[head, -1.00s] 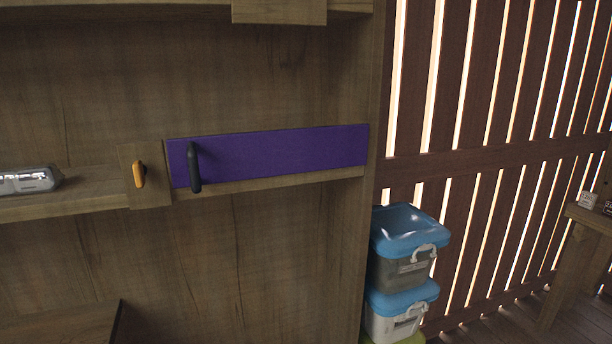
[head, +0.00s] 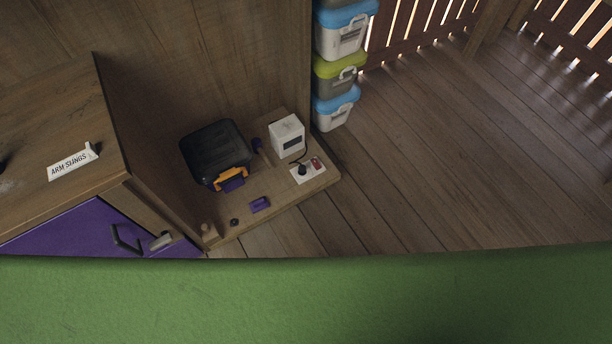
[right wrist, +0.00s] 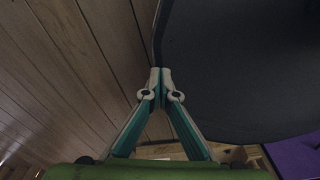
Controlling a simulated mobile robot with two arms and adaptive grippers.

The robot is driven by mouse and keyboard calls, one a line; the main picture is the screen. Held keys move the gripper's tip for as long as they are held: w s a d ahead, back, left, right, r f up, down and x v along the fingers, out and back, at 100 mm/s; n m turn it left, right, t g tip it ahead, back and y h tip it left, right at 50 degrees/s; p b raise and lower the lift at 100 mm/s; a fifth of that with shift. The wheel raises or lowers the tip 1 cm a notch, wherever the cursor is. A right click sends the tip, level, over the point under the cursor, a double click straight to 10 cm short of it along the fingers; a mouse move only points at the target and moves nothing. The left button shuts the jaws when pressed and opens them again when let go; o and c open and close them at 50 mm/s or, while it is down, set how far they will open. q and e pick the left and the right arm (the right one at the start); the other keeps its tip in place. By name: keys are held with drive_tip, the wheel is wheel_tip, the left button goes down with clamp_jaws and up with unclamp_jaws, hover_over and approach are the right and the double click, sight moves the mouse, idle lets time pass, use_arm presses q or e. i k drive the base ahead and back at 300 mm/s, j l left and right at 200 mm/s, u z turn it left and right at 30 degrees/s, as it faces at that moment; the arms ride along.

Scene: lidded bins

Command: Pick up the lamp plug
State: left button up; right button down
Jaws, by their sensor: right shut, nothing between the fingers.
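A small black plug (head: 302,171) appears to sit in a white socket strip (head: 316,164) on the low wooden platform in the head view. A dark cord runs up from it toward a white box (head: 287,136) with a dark front. I cannot tell for certain that this is the lamp plug. My right gripper (right wrist: 161,73) shows in the right wrist view, with its fingertips together and nothing between them. The plug does not show in that view. My left gripper is not in view.
A black bin (head: 214,148) with an orange latch stands beside the white box. A purple block (head: 259,204) lies near the front edge of the platform (head: 285,196). Stacked lidded bins (head: 335,108) stand behind. The wooden floor (head: 430,150) to the right is clear.

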sight(301, 171)
drive_tip(key=i+l, duration=0.1)
drive_tip(key=l, duration=0.2)
drive_tip(key=i+l+u, duration=0.15)
drive_tip(key=l, duration=0.2)
drive_tip(key=i+l, duration=0.1)
drive_tip(key=l, duration=0.2)
drive_tip(key=i+l+u, duration=0.1)
drive_tip(key=l, duration=0.25)
